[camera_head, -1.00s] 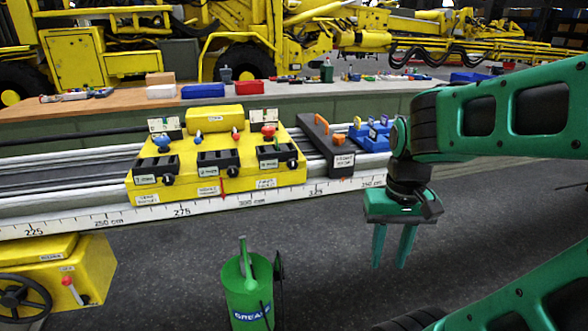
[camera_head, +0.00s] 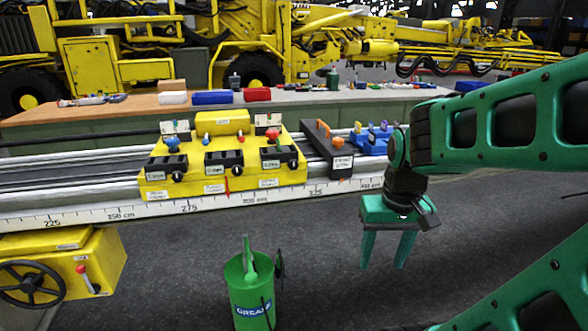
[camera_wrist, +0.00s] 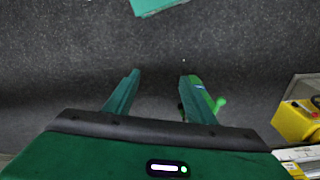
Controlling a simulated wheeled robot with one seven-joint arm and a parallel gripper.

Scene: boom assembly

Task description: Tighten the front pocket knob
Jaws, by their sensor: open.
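A yellow carriage (camera_head: 222,183) sits on the rail. Its front has several black pockets, with dark round knobs on the left pocket (camera_head: 178,175), middle pocket (camera_head: 239,169) and right pocket (camera_head: 292,164). The labels are too small to tell which is the front pocket knob. My gripper (camera_head: 384,265) hangs fingers down, to the right of the carriage and lower in the picture, apart from it. It is open and empty, and both fingers show in the wrist view (camera_wrist: 161,76) over dark floor.
A green grease can (camera_head: 249,290) stands on the floor in front of the rail. A dark block with an orange handle (camera_head: 337,142) and a blue holder (camera_head: 372,138) sit right of the carriage. A yellow box with a handwheel (camera_head: 98,258) is at lower left. Floor between can and gripper is clear.

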